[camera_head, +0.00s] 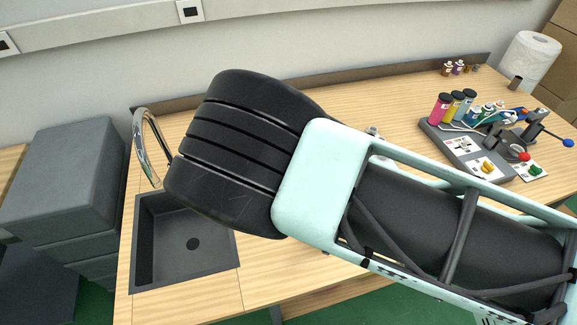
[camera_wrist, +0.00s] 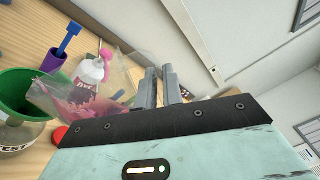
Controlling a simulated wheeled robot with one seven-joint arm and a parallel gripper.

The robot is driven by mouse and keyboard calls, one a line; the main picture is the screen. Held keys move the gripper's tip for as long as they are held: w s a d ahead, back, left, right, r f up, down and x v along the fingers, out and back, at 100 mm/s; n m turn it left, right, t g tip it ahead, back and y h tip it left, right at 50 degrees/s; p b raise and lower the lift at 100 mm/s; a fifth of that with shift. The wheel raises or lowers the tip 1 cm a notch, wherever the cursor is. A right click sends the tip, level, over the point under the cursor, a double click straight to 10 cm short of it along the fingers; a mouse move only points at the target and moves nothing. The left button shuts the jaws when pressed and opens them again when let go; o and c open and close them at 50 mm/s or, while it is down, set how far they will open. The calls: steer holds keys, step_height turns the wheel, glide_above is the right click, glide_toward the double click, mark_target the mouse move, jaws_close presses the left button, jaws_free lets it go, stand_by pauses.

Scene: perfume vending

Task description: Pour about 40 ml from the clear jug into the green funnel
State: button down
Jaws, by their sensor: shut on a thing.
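The clear jug (camera_wrist: 121,82) shows in the wrist view with pinkish-red liquid (camera_wrist: 85,106) toward its left end. My gripper (camera_wrist: 161,84) is shut on the jug at its right side; the exact grip is partly hidden. The jug looks tilted, with its left end close beside the green funnel (camera_wrist: 40,108). I cannot tell whether they touch, and I make out no stream of liquid. The funnel sits in a clear glass vessel (camera_wrist: 14,138) with a printed label. My arm hides the jug, funnel and gripper in the head view.
A white bottle with a pink cap (camera_wrist: 90,70) and a blue-purple tool (camera_wrist: 57,52) stand close behind the jug. A sink (camera_head: 147,258) with a curved tap (camera_head: 143,140) is at left. A bottle rack (camera_head: 435,137) and paper roll (camera_head: 530,58) are at right.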

steer(key=shift+d, duration=0.1)
stand_by(0.6)
steer(key=shift+a+r+n, duration=0.45)
steer(key=shift+a+n, duration=0.05)
steer(key=shift+n, duration=0.2)
stand_by(1.5)
steer(key=shift+d, duration=0.15)
steer(key=d+f+m, duration=0.1)
steer(key=m, duration=0.1)
steer(key=d+f+m, duration=0.1)
steer(key=d+m, duration=0.1)
steer(key=shift+s, duration=0.1)
steer(key=shift+d+f+m, duration=0.3)
steer(key=shift+f+m, duration=0.25)
steer(key=shift+m, duration=0.25)
steer(key=shift+d+m, duration=0.25)
steer(key=shift+m, duration=0.25)
steer(key=shift+d, duration=0.1)
stand_by(0.9)
